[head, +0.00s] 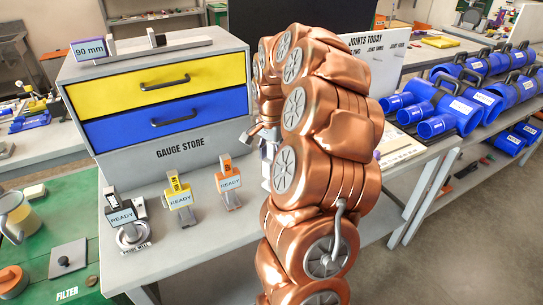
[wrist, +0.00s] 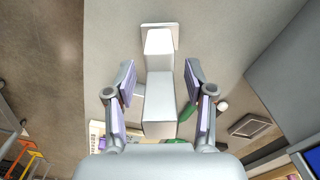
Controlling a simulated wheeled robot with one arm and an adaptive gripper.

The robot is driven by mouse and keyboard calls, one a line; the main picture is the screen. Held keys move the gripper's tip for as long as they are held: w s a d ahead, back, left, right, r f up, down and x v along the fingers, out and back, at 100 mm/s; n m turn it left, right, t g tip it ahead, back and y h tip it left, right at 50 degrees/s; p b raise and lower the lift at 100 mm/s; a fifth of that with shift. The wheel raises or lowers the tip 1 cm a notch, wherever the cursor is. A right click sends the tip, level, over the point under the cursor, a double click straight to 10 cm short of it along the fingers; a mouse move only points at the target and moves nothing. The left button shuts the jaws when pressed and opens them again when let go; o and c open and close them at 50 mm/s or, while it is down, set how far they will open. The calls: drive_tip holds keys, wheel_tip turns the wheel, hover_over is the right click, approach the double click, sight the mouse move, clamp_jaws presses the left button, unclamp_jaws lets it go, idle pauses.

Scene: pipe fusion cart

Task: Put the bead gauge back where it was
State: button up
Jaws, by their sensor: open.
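My gripper (wrist: 160,84) is open in the wrist view, with its purple-padded fingers on either side of a pale grey block-shaped piece (wrist: 159,98). Gaps show between the pads and this piece; I cannot tell whether it is the bead gauge or a stand. In the head view my gripper (head: 264,138) is mostly hidden behind my copper arm. Three gauge-like tools with READY tags stand on the grey bench: a grey-black one (head: 122,214), a yellow-topped one (head: 180,196) and an orange-topped one (head: 229,182). None is visibly labelled bead gauge.
The gauge store cabinet (head: 150,148), with yellow and blue drawers shut, stands behind the tools. A 90 mm sign (head: 90,49) and a grey rail (head: 140,50) are on top. Blue pipe clamps (head: 440,105) fill the right bench.

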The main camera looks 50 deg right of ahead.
drive_tip(key=shift+r+b, duration=1.25)
drive_tip(key=shift+r, duration=4.9)
drive_tip(key=shift+a, duration=0.15)
drive_tip(key=s+a+f+n, duration=0.25)
drive_tip(key=a+n, duration=0.25)
drive_tip(key=a, duration=0.6)
drive_tip(key=s+a+f+n, duration=0.1)
drive_tip(key=s+a+n, duration=0.35)
drive_tip(key=a, duration=0.65)
drive_tip(key=s+a+f+n+g, duration=0.1)
drive_tip(key=s+a+f+n, duration=0.3)
drive_tip(key=s, duration=0.4)
drive_tip(key=s+a+f+n, duration=0.4)
drive_tip(key=s+a+f, duration=0.1)
drive_tip(key=s, duration=0.3)
drive_tip(key=shift+s+a+g, duration=0.35)
drive_tip(key=shift+g, duration=0.05)
drive_tip(key=shift+c, duration=0.3)
